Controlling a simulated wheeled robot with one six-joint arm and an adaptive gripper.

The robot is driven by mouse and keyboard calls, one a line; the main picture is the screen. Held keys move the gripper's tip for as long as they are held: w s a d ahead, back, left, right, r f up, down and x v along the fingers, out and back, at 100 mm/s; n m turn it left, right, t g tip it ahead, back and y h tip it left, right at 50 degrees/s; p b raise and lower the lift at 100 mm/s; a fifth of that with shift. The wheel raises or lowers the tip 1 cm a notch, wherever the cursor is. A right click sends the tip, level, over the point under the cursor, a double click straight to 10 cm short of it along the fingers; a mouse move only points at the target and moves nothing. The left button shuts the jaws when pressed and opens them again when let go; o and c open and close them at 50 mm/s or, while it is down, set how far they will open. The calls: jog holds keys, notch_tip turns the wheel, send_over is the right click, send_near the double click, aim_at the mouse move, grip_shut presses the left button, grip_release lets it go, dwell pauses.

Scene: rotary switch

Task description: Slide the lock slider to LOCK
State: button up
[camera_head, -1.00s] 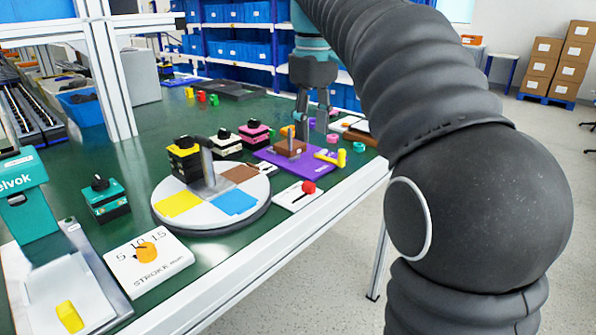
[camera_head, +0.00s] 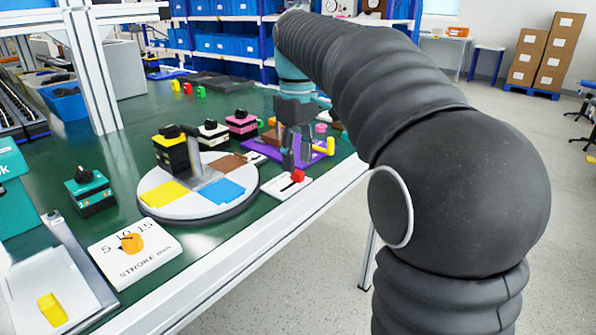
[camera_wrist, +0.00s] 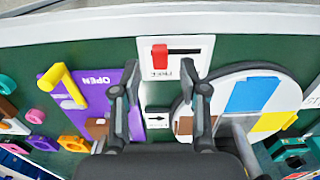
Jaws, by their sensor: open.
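The lock slider is a red knob on a white plate with a dark slot. The red knob (camera_head: 298,176) and the plate (camera_head: 281,190) lie near the table's front edge in the head view. In the wrist view the knob (camera_wrist: 159,56) is at the left end of the slot, beside upside-down lettering that looks like FREE on the plate (camera_wrist: 190,70). My gripper (camera_head: 297,163) is open and empty, pointing down just behind the plate.
A purple board (camera_wrist: 75,110) with a yellow lever (camera_wrist: 62,84) stands on one side. A round turntable (camera_head: 160,210) with coloured patches is on the other. A white STROKE dial plate (camera_head: 134,250) and several small boxes share the green table.

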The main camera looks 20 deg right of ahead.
aim_at(296, 175)
jog(key=shift+f, duration=1.4)
grip_shut()
